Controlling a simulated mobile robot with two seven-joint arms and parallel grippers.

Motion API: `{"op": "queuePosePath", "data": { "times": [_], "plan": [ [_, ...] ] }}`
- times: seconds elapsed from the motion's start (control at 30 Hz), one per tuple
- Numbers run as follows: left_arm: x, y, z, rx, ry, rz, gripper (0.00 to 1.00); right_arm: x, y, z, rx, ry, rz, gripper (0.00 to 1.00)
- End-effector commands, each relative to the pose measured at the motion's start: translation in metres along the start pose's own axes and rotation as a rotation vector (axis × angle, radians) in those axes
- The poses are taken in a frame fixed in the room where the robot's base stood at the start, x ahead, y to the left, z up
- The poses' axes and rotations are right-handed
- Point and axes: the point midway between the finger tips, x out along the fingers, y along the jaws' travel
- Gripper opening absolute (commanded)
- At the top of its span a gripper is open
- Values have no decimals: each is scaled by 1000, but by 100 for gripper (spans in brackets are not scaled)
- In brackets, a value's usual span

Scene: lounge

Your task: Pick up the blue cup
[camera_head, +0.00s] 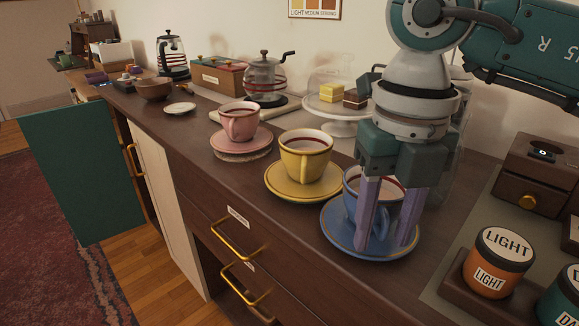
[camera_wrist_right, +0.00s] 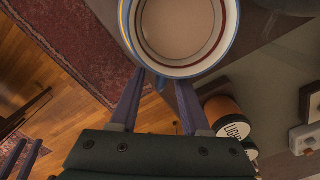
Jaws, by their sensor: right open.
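The blue cup (camera_head: 352,188) has a red inner band and pale liquid in it. It appears upright on a blue saucer (camera_head: 337,232), near the counter's front edge. My right gripper (camera_head: 384,244) points down in front of it, with its two purple fingers apart on either side of the cup's handle. In the right wrist view the cup (camera_wrist_right: 184,62) fills the top, and the fingertips of the right gripper (camera_wrist_right: 160,80) are at its near side around the handle. Finger contact with the handle cannot be told. My left gripper is not in the head view.
A yellow cup (camera_head: 305,160) on its saucer stands close to the left, with a pink cup (camera_head: 239,123) beyond it. A cake stand (camera_head: 341,127) is behind. An orange jar (camera_head: 493,268) and a brown wooden box (camera_head: 540,175) stand at the right. Drawer handles (camera_head: 240,238) stick out below.

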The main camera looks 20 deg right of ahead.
Motion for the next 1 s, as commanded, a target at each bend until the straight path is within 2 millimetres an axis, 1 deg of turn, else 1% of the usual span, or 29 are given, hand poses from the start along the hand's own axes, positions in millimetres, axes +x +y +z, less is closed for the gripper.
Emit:
{"op": "queuePosePath", "data": {
  "times": [0.03, 0.1, 0.3, 0.37, 0.7, 0.73, 1.0],
  "plan": [
    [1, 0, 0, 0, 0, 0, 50, 6, 0, -1, -1, 3, 0, 47],
    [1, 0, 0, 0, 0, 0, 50, 9, 0, 0, -1, 1, -1, 47],
    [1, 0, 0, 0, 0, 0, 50, 9, 0, 0, -1, -1, 0, 47],
    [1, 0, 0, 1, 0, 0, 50, 9, 0, 0, -1, 0, 0, 41],
    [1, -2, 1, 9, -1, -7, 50, 8, 0, 0, -1, 0, 1, 3],
    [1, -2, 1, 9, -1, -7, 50, 8, 0, 0, -1, 0, 1, 0],
    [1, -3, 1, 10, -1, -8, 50, 8, 0, 0, -1, 0, 1, 0]
  ]
}}
